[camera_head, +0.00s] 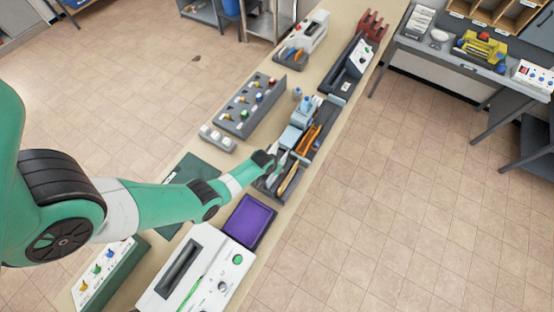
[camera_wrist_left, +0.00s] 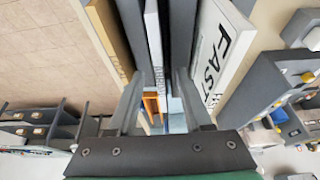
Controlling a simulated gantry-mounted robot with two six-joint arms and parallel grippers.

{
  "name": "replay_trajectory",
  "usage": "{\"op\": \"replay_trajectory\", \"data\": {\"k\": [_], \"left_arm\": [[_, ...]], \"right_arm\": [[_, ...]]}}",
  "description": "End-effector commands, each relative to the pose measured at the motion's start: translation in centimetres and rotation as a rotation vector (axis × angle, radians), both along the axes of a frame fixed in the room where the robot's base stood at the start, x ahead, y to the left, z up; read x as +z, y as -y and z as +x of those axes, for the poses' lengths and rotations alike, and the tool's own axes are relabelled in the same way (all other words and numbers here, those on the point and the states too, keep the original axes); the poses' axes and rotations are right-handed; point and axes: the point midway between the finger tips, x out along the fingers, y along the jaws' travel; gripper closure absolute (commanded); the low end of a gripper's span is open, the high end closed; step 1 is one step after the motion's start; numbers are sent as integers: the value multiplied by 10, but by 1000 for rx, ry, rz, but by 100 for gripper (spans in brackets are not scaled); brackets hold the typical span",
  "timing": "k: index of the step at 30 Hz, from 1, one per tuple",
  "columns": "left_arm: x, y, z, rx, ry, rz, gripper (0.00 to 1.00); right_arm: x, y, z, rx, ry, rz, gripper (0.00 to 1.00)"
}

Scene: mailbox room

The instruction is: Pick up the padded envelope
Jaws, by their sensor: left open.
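A tan envelope (camera_wrist_left: 108,38), which looks like the padded envelope, stands on edge in a slot of a dark grey rack (camera_wrist_left: 180,30) at the left of the left wrist view. It also shows in the head view (camera_head: 290,181). My left gripper (camera_wrist_left: 157,88) is open over the rack. A thin white item with print (camera_wrist_left: 154,42) lies between its fingers, with dividers beside it. The tan envelope is just outside the left finger. A white "FAST" mailer (camera_wrist_left: 220,48) stands right of the fingers. My left gripper (camera_head: 272,164) partly hides the rack in the head view. My right gripper is not in view.
A purple tray (camera_head: 250,221) and a white machine (camera_head: 207,270) are nearer on the counter. Orange items (camera_head: 308,146) stand farther along the rack. A grey knob panel (camera_head: 248,105) lies to the left. Open floor lies right of the counter.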

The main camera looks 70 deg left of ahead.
Motion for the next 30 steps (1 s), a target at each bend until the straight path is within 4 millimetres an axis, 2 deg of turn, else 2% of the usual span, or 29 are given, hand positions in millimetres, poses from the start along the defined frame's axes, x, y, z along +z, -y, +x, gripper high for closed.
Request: {"op": "replay_trajectory", "data": {"k": [2, 3, 11, 30], "left_arm": [[0, 0, 0, 0, 0, 0, 50], [0, 0, 0, 0, 0, 0, 54], [0, 0, 0, 0, 0, 0, 100], [0, 0, 0, 0, 0, 0, 100]], "right_arm": [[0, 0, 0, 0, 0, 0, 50], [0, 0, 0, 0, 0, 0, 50], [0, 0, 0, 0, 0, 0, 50], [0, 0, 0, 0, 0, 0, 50]]}}
